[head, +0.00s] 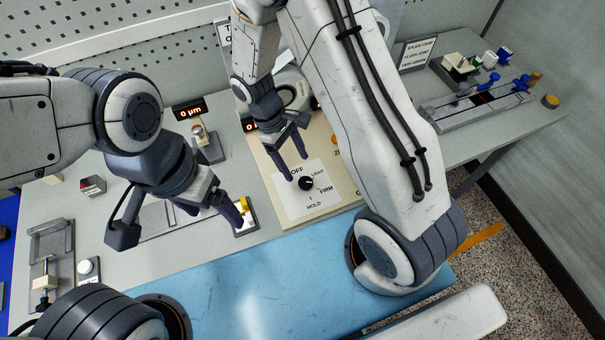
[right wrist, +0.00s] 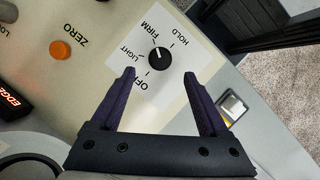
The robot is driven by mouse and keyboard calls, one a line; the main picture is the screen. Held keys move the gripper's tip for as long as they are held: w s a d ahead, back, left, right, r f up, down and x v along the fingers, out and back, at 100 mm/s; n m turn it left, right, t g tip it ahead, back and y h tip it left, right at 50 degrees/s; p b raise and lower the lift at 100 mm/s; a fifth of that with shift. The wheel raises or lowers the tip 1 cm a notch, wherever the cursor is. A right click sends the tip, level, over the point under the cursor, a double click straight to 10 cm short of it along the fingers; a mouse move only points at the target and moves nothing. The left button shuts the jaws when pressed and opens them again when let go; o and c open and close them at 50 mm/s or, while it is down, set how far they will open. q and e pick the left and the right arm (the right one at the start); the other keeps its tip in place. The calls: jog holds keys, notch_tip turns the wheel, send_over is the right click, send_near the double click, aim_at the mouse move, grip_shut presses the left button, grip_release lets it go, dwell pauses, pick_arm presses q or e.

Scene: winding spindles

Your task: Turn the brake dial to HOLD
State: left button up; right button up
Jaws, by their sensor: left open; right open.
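The brake dial is a small black round knob (head: 306,183) on a white plate (head: 290,208) marked OFF, LIGHT, FIRM and HOLD. In the right wrist view the knob (right wrist: 160,58) lies just beyond the fingertips, roughly centred between them. Its white mark seems to face the LIGHT–FIRM side, not HOLD; the exact setting is hard to read. My right gripper (head: 295,167) is open and empty over the plate beside the knob; its fingers (right wrist: 160,75) show no contact. My left gripper (head: 215,214) is open to the left, near a small yellow-topped block.
An orange ZERO button (right wrist: 60,50) sits on the same beige panel. The yellow-topped block (head: 243,206) stands left of the plate. A blue mat (head: 220,290) covers the front. A grey rail fixture (head: 480,108) with blue parts stands at the right.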

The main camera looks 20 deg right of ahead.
aim_at(305, 181)
jog(key=x, duration=0.6)
jog(key=shift+d+f+p, duration=0.1)
jog(key=shift+f+p, duration=0.1)
jog(key=shift+p, duration=0.2)
jog(key=shift+c, duration=0.3)
grip_shut()
jog(key=shift+m, duration=0.4)
jog(key=m+y, duration=0.1)
jog(key=m, duration=0.3)
jog(key=shift+d+m+g+y, duration=0.2)
jog(key=shift+m+g+y, duration=0.1)
jog(key=shift+g+y, duration=0.1)
jog(key=m+y, duration=0.1)
jog(key=m, duration=0.2)
jog(key=m+y, duration=0.1)
jog(key=m, duration=0.2)
jog(key=shift+d+y, duration=0.2)
jog(key=shift+y, duration=0.1)
jog(key=shift+m, duration=0.4)
